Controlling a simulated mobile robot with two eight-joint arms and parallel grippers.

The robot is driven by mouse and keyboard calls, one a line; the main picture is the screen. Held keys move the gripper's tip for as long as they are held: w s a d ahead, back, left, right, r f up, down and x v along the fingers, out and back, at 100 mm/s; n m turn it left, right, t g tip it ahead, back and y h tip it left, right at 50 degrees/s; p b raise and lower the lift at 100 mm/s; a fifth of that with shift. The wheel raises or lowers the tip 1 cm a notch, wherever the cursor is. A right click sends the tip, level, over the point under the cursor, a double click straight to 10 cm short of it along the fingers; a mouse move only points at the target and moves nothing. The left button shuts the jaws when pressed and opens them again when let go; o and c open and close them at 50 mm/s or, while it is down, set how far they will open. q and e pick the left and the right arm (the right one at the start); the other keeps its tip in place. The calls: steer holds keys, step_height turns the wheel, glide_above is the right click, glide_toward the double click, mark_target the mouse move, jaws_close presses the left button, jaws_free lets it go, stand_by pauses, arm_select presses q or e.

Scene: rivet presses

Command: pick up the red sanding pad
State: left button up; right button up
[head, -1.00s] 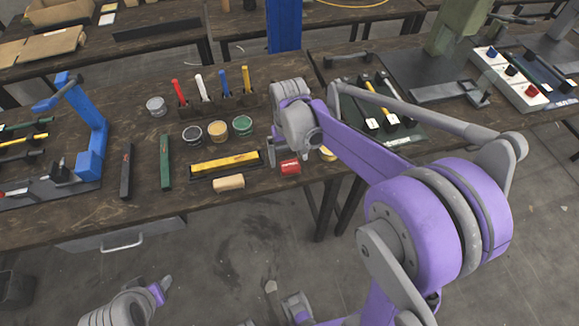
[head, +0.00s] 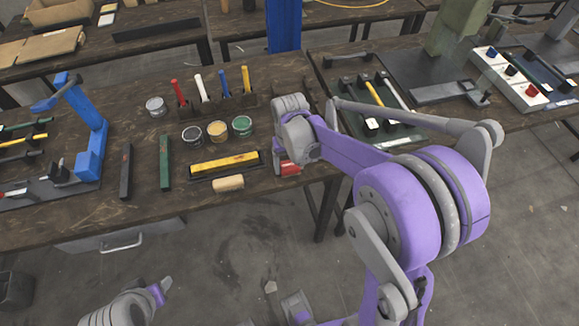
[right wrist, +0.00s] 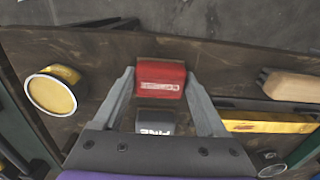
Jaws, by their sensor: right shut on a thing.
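The red sanding pad (right wrist: 161,80), with pale lettering on its side, lies between the two fingers of my right gripper (right wrist: 160,88) in the right wrist view. The fingers press against its left and right sides. In the head view the pad (head: 290,169) shows partly below my right gripper (head: 286,160), near the table's front edge. A grey pad lettered FINE (right wrist: 155,122) sits behind it, closer to the wrist. My left gripper (head: 162,290) is low at the left, away from the table, and its jaw opening is unclear.
A tan wooden block (head: 228,183) and a yellow bar in a black tray (head: 225,164) lie left of the pad. A yellow tin (right wrist: 52,90) stands on its other side. Several open tins and a rack of coloured-handled tools (head: 218,102) stand farther back.

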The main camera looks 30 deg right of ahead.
mark_target(289, 164)
steer(key=shift+r, duration=0.1)
step_height(289, 164, up, 10)
steer(key=shift+f+p, duration=0.1)
steer(key=shift+p, duration=0.3)
